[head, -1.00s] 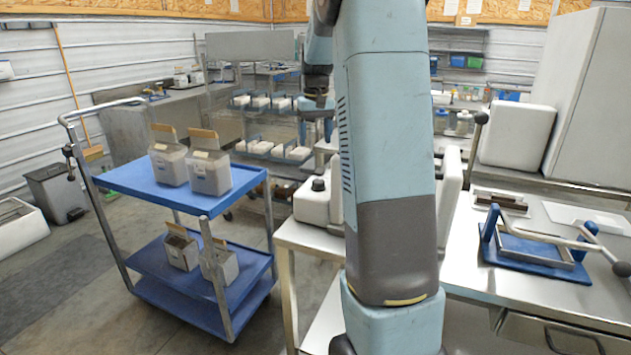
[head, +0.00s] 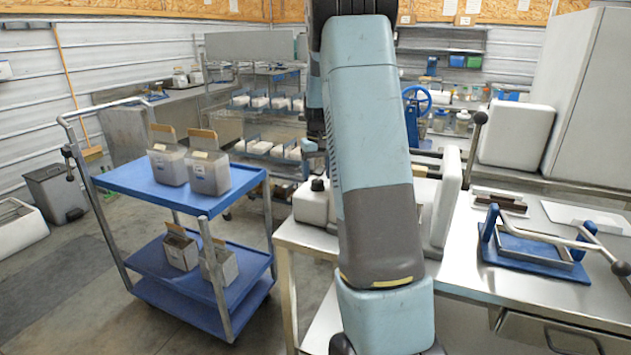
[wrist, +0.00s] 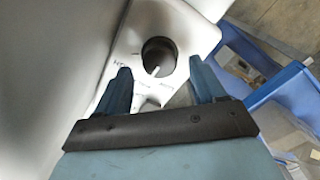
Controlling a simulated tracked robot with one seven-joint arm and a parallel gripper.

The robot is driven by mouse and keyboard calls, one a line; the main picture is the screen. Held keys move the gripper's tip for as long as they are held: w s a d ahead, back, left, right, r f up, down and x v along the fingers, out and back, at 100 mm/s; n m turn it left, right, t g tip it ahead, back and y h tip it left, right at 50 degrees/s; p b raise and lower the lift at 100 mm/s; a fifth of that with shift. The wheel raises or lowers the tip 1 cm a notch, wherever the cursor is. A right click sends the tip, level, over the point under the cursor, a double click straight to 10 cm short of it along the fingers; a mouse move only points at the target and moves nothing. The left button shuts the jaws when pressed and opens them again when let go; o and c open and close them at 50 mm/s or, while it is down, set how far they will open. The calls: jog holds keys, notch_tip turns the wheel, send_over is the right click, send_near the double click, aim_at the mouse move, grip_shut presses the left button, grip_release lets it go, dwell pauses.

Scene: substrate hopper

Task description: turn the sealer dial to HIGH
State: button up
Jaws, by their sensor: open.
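The sealer dial (wrist: 160,52) is a dark round knob with a pale pointer mark on its near side, on a white panel with small markings too blurred to read. My gripper (wrist: 159,68) is open, its two blue fingers apart on either side of the dial's near part in the wrist view. I cannot tell whether the fingers touch the dial. In the head view the white sealer (head: 311,205) stands on a metal table with a black knob (head: 318,185) on top. My arm hides part of the sealer and my gripper there.
A blue cart (head: 125,178) with several open boxes stands left of the sealer's table. A steel bench (head: 470,262) at right holds a blue-based frame press (head: 535,250). In the wrist view, a white body fills the left side, close to my gripper.

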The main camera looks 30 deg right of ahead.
aim_at(316, 180)
jog(key=shift+f, duration=1.45)
jog(key=shift+c, duration=0.4)
jog(key=c, duration=0.9)
jog(key=shift+a, duration=0.25)
jog(key=shift+c, duration=0.4)
jog(key=shift+d, duration=0.15)
